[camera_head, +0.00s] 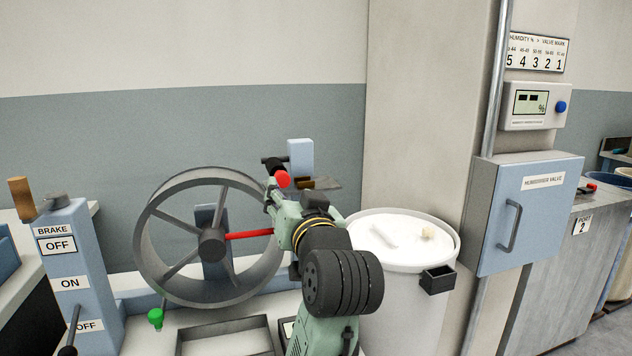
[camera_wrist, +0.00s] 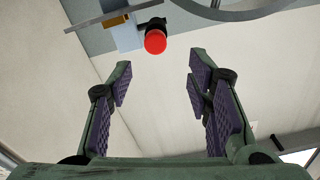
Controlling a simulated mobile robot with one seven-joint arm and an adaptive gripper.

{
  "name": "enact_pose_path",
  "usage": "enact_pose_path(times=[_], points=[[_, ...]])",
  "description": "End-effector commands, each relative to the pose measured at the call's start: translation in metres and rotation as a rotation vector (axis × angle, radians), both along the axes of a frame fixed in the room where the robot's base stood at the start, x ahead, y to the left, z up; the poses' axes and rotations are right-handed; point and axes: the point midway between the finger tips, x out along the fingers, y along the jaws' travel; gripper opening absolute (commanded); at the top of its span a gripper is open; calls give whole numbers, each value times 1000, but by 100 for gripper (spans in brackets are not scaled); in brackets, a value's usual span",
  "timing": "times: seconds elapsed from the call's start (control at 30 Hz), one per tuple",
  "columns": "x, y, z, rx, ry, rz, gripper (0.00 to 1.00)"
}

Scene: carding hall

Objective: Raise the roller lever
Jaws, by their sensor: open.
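A red ball knob (camera_head: 282,179) sits by a short black bar (camera_head: 272,163) in front of a light blue post (camera_head: 300,158), right of a spoked wheel. I take it for the roller lever's knob, but no label confirms this. In the wrist view the red knob (camera_wrist: 155,41) lies beyond and roughly between my fingertips, apart from them. My gripper (camera_wrist: 160,68) is open with nothing between its fingers. In the head view my gripper (camera_head: 272,193) is close to the knob, and my wrist hides part of the area behind it.
The large grey wheel (camera_head: 150,240) with a red rod (camera_head: 250,234) stands left of my gripper. A brake box (camera_head: 75,262) with a lever is at far left. A white bin (camera_head: 400,290) stands right. A blue humidifier valve cabinet (camera_head: 535,245) is on the pillar.

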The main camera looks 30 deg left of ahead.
Motion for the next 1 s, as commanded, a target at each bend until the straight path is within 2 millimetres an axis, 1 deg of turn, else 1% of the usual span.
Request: enact_pose_path(times=[0.07,0.17,0.27,0.5,0.6,0.8,1.0], points=[[2,1,-4,-10,19,3,46],[7,6,-5,-13,25,4,46],[16,18,-4,-13,25,6,46],[47,53,-3,-13,24,4,46],[57,66,-4,-13,24,6,46],[69,79,-4,-12,22,3,46],[72,82,-5,-10,21,3,46]])
